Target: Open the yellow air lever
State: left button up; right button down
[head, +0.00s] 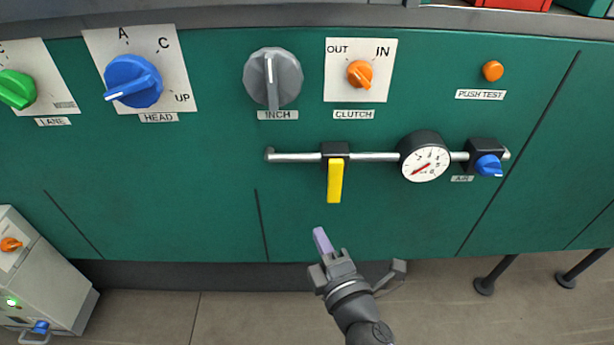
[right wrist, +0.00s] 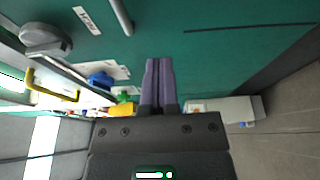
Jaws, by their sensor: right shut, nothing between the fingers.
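The yellow air lever (head: 335,181) hangs straight down from a black valve block (head: 335,152) on the silver air pipe (head: 375,157) in the head view. My right gripper (head: 321,240) is below the lever, with its purple fingers shut and empty, pointing up toward the panel. A gap shows between the fingertips and the lever's lower end. The shut fingers also show in the right wrist view (right wrist: 158,80), where I cannot make out the lever. My left gripper is not in view.
A round gauge (head: 425,157) and a blue air knob (head: 488,166) sit along the pipe to the right. The grey INCH dial (head: 272,78) and orange clutch knob (head: 360,73) are above. The green panel (head: 160,210) is bare on the lower left.

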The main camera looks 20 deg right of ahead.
aim_at(335, 182)
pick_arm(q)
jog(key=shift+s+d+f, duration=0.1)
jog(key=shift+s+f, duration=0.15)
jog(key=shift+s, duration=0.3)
pick_arm(e)
jog(key=w+d, duration=0.3)
jog(key=w, duration=0.5)
jog(key=shift+w+d, duration=0.15)
jog(key=shift+w, duration=0.25)
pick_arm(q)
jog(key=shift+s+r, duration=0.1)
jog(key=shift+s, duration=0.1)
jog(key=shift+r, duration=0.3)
pick_arm(e)
jog(key=shift+d+n, duration=0.15)
jog(key=shift+n, duration=0.15)
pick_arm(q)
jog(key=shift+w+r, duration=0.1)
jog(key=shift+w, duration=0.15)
pick_arm(e)
jog(key=shift+d, duration=0.1)
